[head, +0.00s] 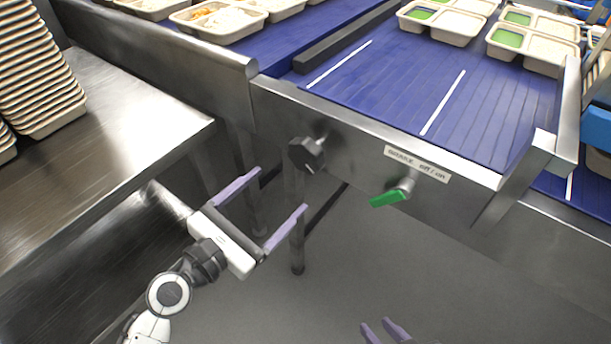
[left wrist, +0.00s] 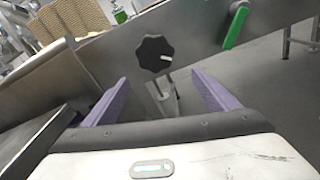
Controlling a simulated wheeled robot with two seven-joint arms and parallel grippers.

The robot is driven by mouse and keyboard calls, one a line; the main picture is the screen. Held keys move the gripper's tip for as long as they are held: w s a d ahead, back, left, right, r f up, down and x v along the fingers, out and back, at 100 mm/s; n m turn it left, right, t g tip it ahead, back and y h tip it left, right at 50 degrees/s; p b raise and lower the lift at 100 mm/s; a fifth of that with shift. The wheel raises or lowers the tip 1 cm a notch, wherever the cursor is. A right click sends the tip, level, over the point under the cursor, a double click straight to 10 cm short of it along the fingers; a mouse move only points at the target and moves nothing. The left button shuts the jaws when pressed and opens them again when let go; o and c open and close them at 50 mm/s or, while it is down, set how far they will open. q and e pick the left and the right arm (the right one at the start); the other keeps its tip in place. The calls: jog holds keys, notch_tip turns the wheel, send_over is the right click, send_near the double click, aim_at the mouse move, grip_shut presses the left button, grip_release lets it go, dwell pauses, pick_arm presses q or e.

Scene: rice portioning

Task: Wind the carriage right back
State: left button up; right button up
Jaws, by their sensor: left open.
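A black lobed knob (head: 306,154) with a white mark sits on the steel front panel of the conveyor. It also shows in the left wrist view (left wrist: 154,54), ahead and between the finger directions. My left gripper (head: 279,191) is open and empty, below and left of the knob and apart from it; its purple fingers also show in the left wrist view (left wrist: 160,80). A green lever (head: 389,198) is on the same panel to the right, under a "BRAKE off/on" label (head: 417,164). My right gripper (head: 381,330) shows only its purple fingertips at the bottom edge. No separate carriage can be made out.
The blue conveyor (head: 400,90) has white lines and a dark bar (head: 345,40) across it. Food trays (head: 442,22) stand at its back. A steel table (head: 120,120) with stacked trays (head: 40,75) is at left. The floor below the panel is mostly clear, with metal legs.

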aim_at(302, 161)
pick_arm(q)
jog(key=w+d, duration=0.2)
jog(key=w, duration=0.1)
jog(key=w+d+r+n, duration=0.1)
jog(key=w+d, duration=0.1)
jog(key=w, duration=0.1)
jog(key=w+d+n+b, duration=0.1)
jog(key=w+d, duration=0.1)
jog(key=w, duration=0.1)
jog(key=shift+w+d+r+t+h, duration=0.15)
jog(key=shift+d+r+t+h, duration=0.15)
jog(key=shift+h, duration=0.1)
jog(key=shift+f, duration=0.1)
jog(key=c, duration=1)
jog(key=shift+c, duration=0.2)
